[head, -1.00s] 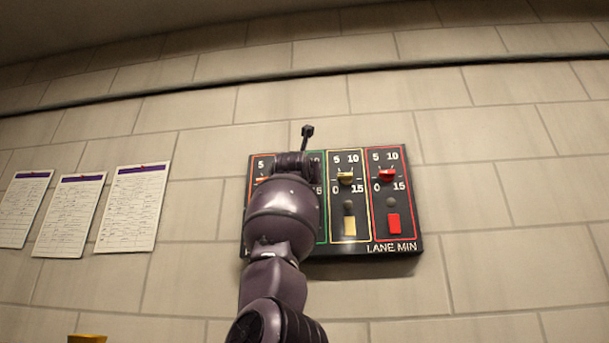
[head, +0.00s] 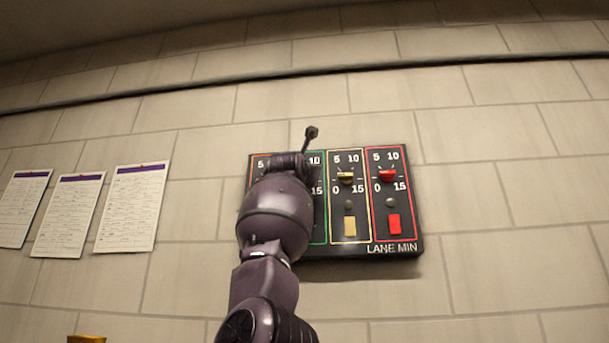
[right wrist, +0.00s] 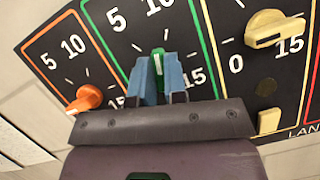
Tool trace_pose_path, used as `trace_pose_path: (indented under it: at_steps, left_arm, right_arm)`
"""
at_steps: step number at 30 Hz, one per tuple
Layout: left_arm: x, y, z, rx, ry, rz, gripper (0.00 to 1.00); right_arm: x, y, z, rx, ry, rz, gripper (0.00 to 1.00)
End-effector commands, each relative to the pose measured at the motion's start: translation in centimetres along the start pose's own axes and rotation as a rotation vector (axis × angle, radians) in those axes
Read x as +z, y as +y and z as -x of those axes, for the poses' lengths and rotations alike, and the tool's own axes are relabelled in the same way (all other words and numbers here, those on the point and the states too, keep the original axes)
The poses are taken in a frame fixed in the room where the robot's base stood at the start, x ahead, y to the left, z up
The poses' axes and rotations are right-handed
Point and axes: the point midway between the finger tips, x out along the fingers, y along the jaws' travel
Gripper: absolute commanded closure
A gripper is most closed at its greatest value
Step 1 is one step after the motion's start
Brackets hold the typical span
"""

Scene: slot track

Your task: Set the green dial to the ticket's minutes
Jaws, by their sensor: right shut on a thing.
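The green dial (right wrist: 158,62) is in the green-bordered lane, between the blue fingers of my right gripper (right wrist: 161,76) in the right wrist view. The gripper is shut on it. The dial's white line points up, roughly between the 5 and 10 labels; the exact mark is hard to tell. In the head view my right arm covers this dial and most of its lane; only part of the green lane (head: 320,228) shows. Three paper sheets (head: 131,208) hang on the wall at left, their writing too small to read. My left gripper is not in view.
The black panel (head: 385,249) is on a block wall. It also carries an orange dial (right wrist: 86,98), a yellow dial (right wrist: 274,33) and a red dial (head: 387,175). Yellow and red buttons sit below their dials. The wall right of the panel is bare.

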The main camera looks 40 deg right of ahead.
Motion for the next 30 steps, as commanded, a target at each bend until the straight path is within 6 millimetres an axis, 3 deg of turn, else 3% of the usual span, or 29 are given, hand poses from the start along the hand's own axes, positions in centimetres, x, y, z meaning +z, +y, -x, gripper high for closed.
trace_pose_path:
  at_steps: [30]
  left_arm:
    - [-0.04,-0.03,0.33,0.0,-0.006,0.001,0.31]
  right_arm:
    - [0.19,0.01,0.03,-0.095,-0.004,-0.235,1.0]
